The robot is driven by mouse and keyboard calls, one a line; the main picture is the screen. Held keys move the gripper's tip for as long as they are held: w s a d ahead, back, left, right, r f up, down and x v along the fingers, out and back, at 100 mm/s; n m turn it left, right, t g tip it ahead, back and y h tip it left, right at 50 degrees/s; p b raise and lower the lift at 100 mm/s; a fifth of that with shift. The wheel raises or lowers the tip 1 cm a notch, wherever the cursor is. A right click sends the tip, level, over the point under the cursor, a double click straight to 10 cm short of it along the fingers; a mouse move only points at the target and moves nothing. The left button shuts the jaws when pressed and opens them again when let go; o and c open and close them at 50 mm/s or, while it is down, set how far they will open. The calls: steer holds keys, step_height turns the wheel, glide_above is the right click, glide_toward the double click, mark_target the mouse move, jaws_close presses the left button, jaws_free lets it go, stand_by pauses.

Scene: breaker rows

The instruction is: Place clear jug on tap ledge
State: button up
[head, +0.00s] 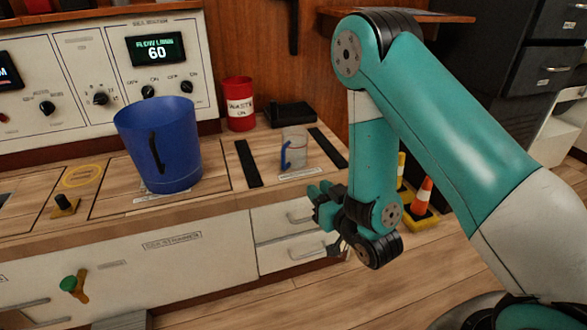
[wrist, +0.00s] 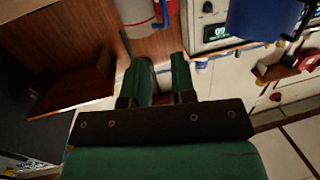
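The clear jug (head: 295,148) has a blue handle on its left side. It stands upright on the wooden counter between two black strips, behind a small label. In the wrist view the jug (wrist: 140,11) shows at the top edge, partly cut off, with its blue handle beside it. My gripper (head: 320,197) is in front of the counter edge, to the right of and below the jug in the picture, apart from it. In the wrist view my gripper (wrist: 161,62) shows two green fingers with an empty gap between them. I cannot make out a tap ledge in either view.
A large blue bucket (head: 160,145) stands left of the jug. A red waste can (head: 239,104) and a black box (head: 291,114) are behind it. A control panel (head: 105,65) lines the back. Orange-and-white cones (head: 422,196) stand on the floor at right. A wooden shelf (head: 440,15) is above.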

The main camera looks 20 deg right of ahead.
steer(key=f, duration=0.1)
steer(key=p, duration=0.2)
glide_toward(284, 161)
steer(key=w, duration=0.5)
steer(key=shift+n+t, duration=0.3)
steer(key=w, duration=0.1)
steer(key=w+a, duration=0.1)
steer(key=w, duration=0.2)
steer(key=shift+a+f+b, duration=0.25)
steer(key=shift+b, duration=0.15)
steer(key=shift+w+a+p, duration=0.1)
steer(key=shift+w+p, duration=0.3)
steer(key=shift+w, duration=0.3)
steer(key=shift+f, duration=0.15)
steer(key=shift+c, duration=0.4)
jaws_close()
